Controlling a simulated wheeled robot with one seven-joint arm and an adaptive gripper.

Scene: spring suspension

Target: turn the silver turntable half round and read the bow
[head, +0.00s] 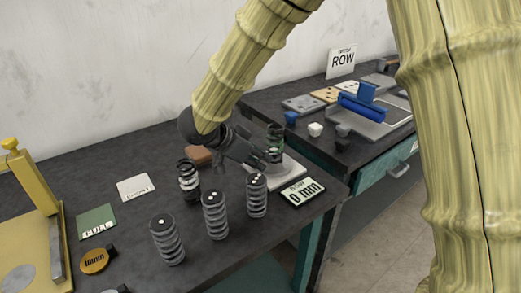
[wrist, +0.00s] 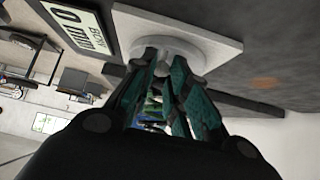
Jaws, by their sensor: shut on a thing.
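The silver turntable (wrist: 162,27) is a round disc on a pale square base (head: 291,172) near the table's right end. In the wrist view it is at the top. My gripper (head: 269,160) reaches in low from the left, shut around the foot of this spring, close above the disc. The exact contact is hidden by the fingers. The bow readout (head: 301,192) beside the base shows 0 mm; it also shows in the wrist view (wrist: 77,30).
Several dark springs stand in front, such as one marked with dots (head: 215,215). A black-and-white spring (head: 188,180) and a brown block (head: 199,155) are left of my gripper. SHORT (head: 136,188) and FULL (head: 97,221) cards lie further left. A second bench (head: 262,102) stands behind right.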

